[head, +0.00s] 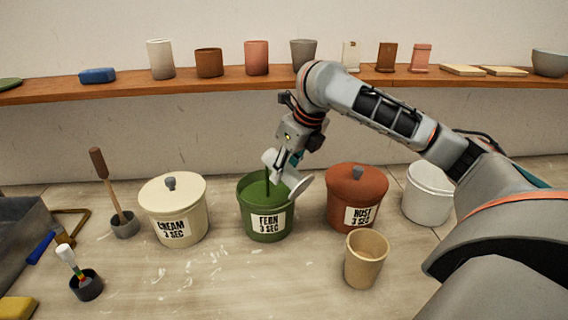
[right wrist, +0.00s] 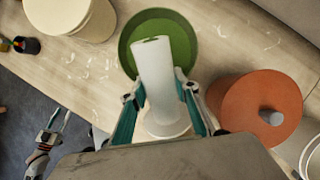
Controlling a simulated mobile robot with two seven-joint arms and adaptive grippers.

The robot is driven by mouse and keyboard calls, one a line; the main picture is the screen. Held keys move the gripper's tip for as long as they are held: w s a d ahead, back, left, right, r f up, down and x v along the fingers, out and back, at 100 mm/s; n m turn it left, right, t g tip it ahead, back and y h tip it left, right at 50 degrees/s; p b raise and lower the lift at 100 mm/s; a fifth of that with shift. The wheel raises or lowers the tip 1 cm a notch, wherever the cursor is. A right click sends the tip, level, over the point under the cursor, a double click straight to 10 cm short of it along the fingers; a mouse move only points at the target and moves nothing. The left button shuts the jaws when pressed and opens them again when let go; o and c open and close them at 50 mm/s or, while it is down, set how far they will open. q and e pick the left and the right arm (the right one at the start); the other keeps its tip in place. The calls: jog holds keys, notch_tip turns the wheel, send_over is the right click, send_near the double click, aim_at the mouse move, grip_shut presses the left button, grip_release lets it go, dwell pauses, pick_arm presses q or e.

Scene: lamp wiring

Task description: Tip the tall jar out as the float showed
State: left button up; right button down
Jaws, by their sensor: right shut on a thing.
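The tall jar (head: 271,158) is white and slim with a wide foot. My right gripper (head: 284,162) is shut around it and holds it tilted above the open green FERN bucket (head: 266,224). A dark green streak runs from its upper end down toward the green glaze. In the right wrist view the jar (right wrist: 155,75) lies between the fingers of my right gripper (right wrist: 163,100), with green at its mouth over the bucket. A white float-like stick with coloured bands (head: 67,256) stands in a small dark cup. Part of what looks like my left gripper (right wrist: 52,130) shows at lower left; its jaws are unclear.
A lidded CREAM bucket (head: 174,216) stands left of FERN and a lidded RUST bucket (head: 352,190) right. A tan cup (head: 366,260) is in front of RUST, a white bucket (head: 425,195) beyond. Pots line the shelf (head: 125,88). The front middle table is clear.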

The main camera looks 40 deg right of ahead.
jog(key=shift+w+f+g, duration=0.2)
jog(key=shift+f+g, duration=0.1)
jog(key=shift+g, duration=0.5)
jog(key=shift+w+a+f+g+h, duration=0.15)
jog(key=shift+f+g+h, duration=0.35)
jog(key=shift+g, duration=0.7)
jog(key=shift+w+g, duration=0.2)
jog(key=shift+g, duration=0.6)
jog(key=shift+w+r+g+h, duration=0.15)
jog(key=shift+w+r+g, duration=0.15)
jog(key=shift+g, duration=0.45)
jog(key=shift+w+r+g+h, duration=0.15)
jog(key=shift+r+g, duration=0.15)
jog(key=shift+g, duration=0.45)
pick_arm(q)
jog(key=shift+w+r, duration=0.1)
jog(key=shift+d, duration=0.25)
jog(key=shift+s, duration=0.2)
jog(key=shift+a, duration=0.2)
jog(key=shift+w+d, duration=0.15)
jog(key=shift+d, duration=0.15)
